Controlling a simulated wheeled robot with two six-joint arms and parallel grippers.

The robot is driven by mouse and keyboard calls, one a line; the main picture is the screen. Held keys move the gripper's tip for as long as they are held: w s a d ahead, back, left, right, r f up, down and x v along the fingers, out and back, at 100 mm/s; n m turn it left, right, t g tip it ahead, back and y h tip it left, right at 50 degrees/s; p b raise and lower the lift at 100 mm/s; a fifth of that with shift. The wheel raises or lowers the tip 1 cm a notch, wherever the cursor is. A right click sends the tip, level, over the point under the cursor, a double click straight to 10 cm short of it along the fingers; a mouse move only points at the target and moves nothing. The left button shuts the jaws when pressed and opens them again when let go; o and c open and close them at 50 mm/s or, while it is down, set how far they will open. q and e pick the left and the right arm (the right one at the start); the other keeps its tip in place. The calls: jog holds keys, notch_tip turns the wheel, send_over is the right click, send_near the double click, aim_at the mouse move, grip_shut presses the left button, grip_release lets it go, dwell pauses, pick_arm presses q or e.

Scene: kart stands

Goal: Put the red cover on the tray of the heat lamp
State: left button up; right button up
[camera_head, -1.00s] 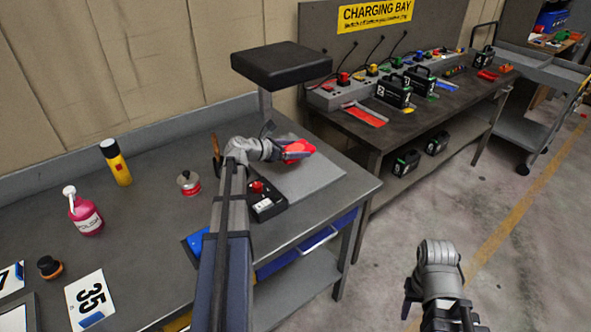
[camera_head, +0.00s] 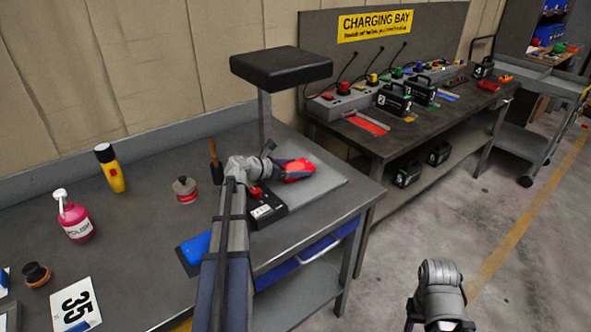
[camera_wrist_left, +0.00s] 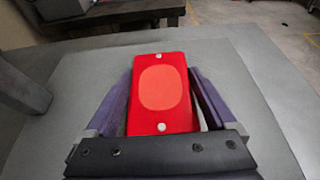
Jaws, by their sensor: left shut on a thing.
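The red cover (camera_wrist_left: 164,116) is a flat red rectangle with a lighter rounded patch and two pale dots. It also shows in the head view (camera_head: 297,169). My left gripper (camera_head: 289,169) is shut on it, with one purple finger along each long side in the left wrist view (camera_wrist_left: 166,98). The cover is over the grey tray (camera_head: 328,182) of the heat lamp; whether it touches the tray I cannot tell. The lamp's black head (camera_head: 281,66) hangs above on a grey post. My right gripper (camera_head: 440,322) is at the bottom edge, partly cut off.
A black box with a red button (camera_head: 265,208) sits beside the tray, near my left arm. A red-and-grey can (camera_head: 185,190), a yellow bottle (camera_head: 111,170) and a pink bottle (camera_head: 75,218) stand left on the bench. The charging bench (camera_head: 420,115) is behind right.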

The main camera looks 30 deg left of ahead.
pick_arm(q)
jog(key=shift+f, duration=0.25)
jog(key=o, duration=1.2)
jog(key=shift+r, duration=0.1)
jog(key=shift+r, duration=0.25)
jog(key=p+v, duration=0.4)
jog(key=v, duration=0.7)
jog(key=shift+p, duration=0.3)
jog(key=shift+s+a+r, duration=0.1)
jog(key=shift+s+a, duration=0.1)
jog(key=shift+s, duration=0.2)
